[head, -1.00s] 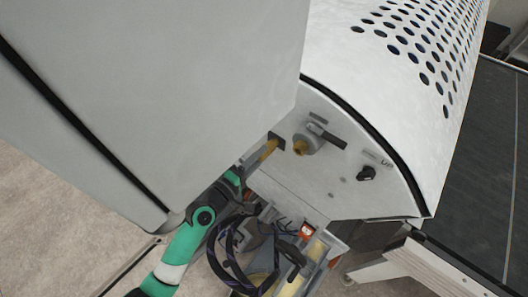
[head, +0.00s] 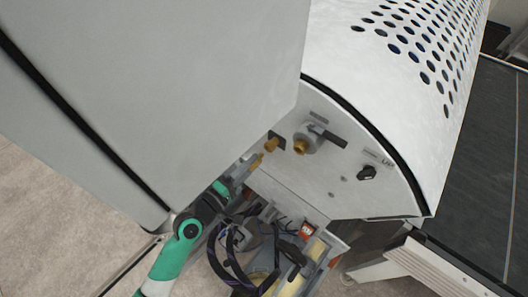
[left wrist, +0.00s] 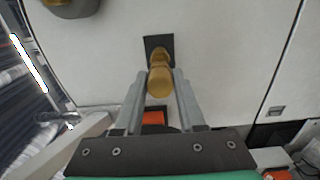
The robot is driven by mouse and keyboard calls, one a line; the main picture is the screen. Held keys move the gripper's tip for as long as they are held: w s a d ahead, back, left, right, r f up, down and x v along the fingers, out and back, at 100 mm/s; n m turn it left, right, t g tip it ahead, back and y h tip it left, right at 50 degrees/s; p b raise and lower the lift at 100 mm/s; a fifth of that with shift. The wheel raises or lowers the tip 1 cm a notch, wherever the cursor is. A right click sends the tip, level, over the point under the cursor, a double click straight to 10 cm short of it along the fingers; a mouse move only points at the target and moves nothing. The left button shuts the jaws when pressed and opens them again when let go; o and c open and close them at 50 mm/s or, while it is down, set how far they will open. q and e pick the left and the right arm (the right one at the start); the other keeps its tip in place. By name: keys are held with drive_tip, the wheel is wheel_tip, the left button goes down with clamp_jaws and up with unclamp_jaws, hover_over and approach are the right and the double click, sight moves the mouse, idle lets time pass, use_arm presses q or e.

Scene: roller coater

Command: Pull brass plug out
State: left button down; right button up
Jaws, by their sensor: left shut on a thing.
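The brass plug (head: 257,161) is in the fingers of my left gripper (head: 251,167), below and left of a brass fitting (head: 272,144) on a dark square plate of the machine's end panel. In the head view the plug looks apart from the fitting. In the left wrist view the plug (left wrist: 160,83) is between the two grey fingertips of the gripper (left wrist: 161,78), which is shut on it. It partly covers the fitting (left wrist: 158,57) behind it. My right gripper is not in view.
A grey valve (head: 306,139) with a brass end and a dark lever sits right of the fitting. A black knob (head: 366,172) is farther right. Looped dark cables (head: 232,247) and a grey tray lie below. A large grey cover stands at upper left.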

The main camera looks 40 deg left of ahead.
use_arm(q)
drive_tip(key=shift+s, duration=0.9)
drive_tip(key=shift+s+d+b, duration=0.15)
drive_tip(key=shift+s+b, duration=0.25)
drive_tip(key=shift+s, duration=1.1)
